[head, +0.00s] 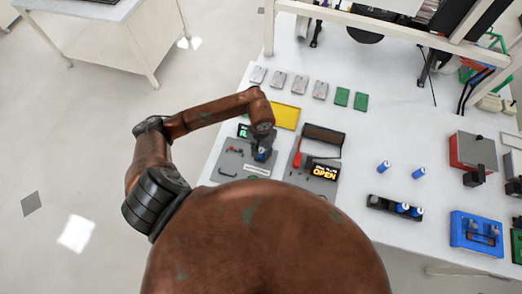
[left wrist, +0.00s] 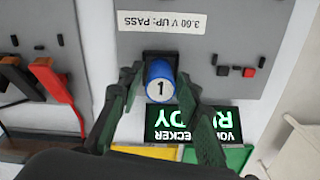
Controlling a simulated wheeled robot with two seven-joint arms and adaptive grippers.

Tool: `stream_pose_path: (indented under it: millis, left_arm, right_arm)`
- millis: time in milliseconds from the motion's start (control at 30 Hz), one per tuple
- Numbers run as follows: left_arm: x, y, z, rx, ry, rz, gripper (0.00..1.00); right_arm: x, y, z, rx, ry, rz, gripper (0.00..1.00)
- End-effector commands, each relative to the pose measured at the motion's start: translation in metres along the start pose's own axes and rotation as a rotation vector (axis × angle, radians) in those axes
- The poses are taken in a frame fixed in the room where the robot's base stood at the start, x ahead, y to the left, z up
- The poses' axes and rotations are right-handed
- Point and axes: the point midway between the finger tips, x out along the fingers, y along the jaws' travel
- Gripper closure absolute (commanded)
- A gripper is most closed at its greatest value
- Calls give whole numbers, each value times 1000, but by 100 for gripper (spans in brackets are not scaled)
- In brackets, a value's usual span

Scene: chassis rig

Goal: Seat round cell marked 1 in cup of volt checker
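The round cell marked 1 (left wrist: 159,88) is blue with a white end, and its numeral faces my left wrist camera. My left gripper (left wrist: 161,78) has a finger on each side of it and looks shut on it; any thin gap is hard to see. The volt checker (head: 232,173) is a grey panel. Its dark cup (left wrist: 160,56) lies right behind the cell, partly hidden; I cannot tell whether the cell is fully in. The checker's display (left wrist: 190,125) glows green and reads READY. In the head view my left gripper (head: 262,154) is over the checker. My right gripper is not in view.
A second grey panel (head: 325,187) reading OPEN, with a red lever, stands close to the right. A yellow tray (head: 286,116) lies behind the checker. Blue cells (head: 383,167) and a black rack (head: 381,203) with cells stand further right.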

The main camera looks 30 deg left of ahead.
Motion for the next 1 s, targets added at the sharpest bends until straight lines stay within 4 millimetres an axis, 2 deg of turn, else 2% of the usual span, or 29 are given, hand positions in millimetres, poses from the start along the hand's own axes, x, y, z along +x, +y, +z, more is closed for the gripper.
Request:
stream_pose_path:
  millis: [100,467,567,800,1000]
  left_arm:
    - [0,0,0,0,0,0,60]
    - [-5,1,0,0,-1,2,60]
    - [-17,0,-2,3,5,-1,60]
    - [-68,0,-2,3,6,-2,60]
    - [-104,0,-1,2,3,-1,60]
  right_arm:
    - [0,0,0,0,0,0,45]
    - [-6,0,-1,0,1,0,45]
    - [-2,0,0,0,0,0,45]
    - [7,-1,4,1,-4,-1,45]
    - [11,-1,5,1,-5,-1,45]
